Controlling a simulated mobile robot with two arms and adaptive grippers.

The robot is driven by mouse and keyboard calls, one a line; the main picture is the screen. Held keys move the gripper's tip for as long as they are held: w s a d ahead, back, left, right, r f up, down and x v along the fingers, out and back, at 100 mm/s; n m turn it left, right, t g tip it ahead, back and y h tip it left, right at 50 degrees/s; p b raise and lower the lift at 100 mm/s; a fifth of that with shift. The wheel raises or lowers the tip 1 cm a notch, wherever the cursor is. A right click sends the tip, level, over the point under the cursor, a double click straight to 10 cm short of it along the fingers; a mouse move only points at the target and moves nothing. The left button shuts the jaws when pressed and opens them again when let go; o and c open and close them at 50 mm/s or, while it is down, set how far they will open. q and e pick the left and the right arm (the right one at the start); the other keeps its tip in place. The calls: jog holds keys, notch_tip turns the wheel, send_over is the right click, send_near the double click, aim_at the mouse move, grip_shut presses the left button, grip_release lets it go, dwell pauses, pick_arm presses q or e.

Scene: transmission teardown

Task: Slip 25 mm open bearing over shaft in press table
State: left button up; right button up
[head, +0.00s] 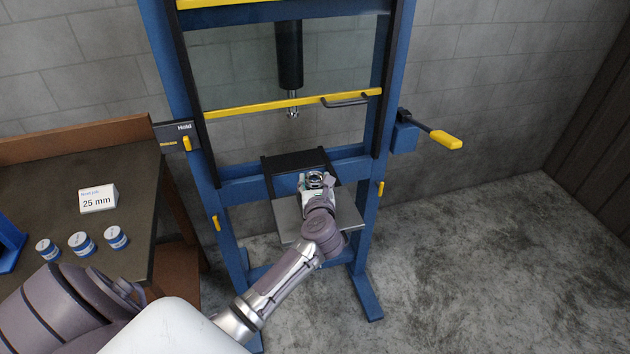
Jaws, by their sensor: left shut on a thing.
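My left gripper (315,181) reaches in over the press table (346,214), a grey plate between the blue uprights of the press. It is shut on a small dark ring-shaped thing, which looks like the bearing (316,178). The gripper and wrist cover much of the table's middle. I cannot make out the shaft or tell whether the bearing is around it. The dark press ram (289,55) hangs above, with a gap between its tip and my gripper. My right gripper does not show.
On the workbench (130,175) at left stand a "25 mm" sign (98,198) and three small blue-and-white containers (81,243). A yellow guard bar (270,105) crosses the press above the table. A yellow-tipped lever (445,139) sticks out right. The floor at right is clear.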

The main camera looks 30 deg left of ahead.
pick_arm(q)
jog(key=shift+f+b, duration=0.7)
jog(key=shift+f, duration=0.25)
jog(key=o, duration=1.3)
jog(key=shift+s+d, duration=0.25)
jog(key=v, duration=1.1)
jog(key=shift+s+r, duration=0.15)
